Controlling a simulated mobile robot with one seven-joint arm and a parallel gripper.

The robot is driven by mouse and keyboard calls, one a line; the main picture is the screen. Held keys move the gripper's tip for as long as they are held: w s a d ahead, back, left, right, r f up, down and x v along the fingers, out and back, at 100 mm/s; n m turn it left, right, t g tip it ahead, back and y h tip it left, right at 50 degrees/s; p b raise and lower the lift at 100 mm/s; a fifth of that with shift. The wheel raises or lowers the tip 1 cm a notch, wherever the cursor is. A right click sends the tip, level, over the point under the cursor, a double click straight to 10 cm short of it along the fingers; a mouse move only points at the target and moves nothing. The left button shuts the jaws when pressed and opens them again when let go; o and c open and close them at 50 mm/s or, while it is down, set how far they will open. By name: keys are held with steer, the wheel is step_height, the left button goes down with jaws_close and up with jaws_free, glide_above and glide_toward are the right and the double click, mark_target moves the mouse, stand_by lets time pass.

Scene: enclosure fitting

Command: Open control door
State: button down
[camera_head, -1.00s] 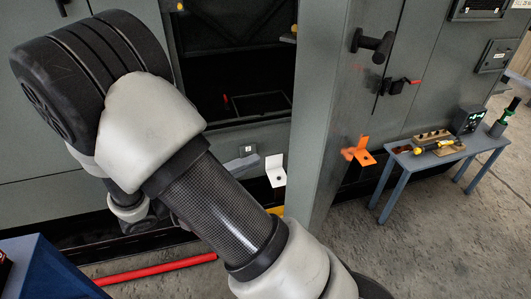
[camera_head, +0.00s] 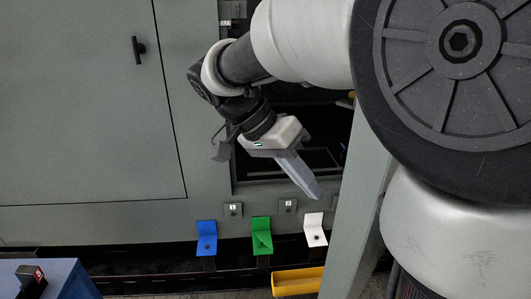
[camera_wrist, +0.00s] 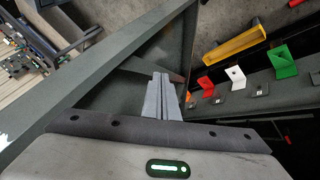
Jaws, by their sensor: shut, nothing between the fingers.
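The grey control door (camera_head: 362,190) stands open in the head view, seen nearly edge-on to the right of the dark enclosure opening (camera_head: 275,165). Its upper part is hidden behind my arm. My gripper (camera_head: 314,191) is shut and empty, in front of the opening and left of the door, pointing down to the right. In the wrist view, the shut fingers (camera_wrist: 160,90) point toward the grey door panel (camera_wrist: 95,72), whose edge runs diagonally across the left. I cannot tell whether the fingers touch it.
Blue (camera_head: 207,236), green (camera_head: 261,236) and white (camera_head: 315,230) brackets stick out below the opening. A yellow bin (camera_head: 297,281) lies low by the door. A closed grey panel with a black handle (camera_head: 138,50) is on the left. A blue table (camera_head: 68,277) stands at lower left.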

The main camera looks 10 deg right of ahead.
mark_target(339, 207)
steer(key=s+d+f, duration=0.2)
steer(key=d, duration=0.1)
steer(key=s+d+f+b, duration=0.1)
steer(key=d, duration=0.1)
steer(key=shift+s+f, duration=0.1)
steer(key=shift+s, duration=0.3)
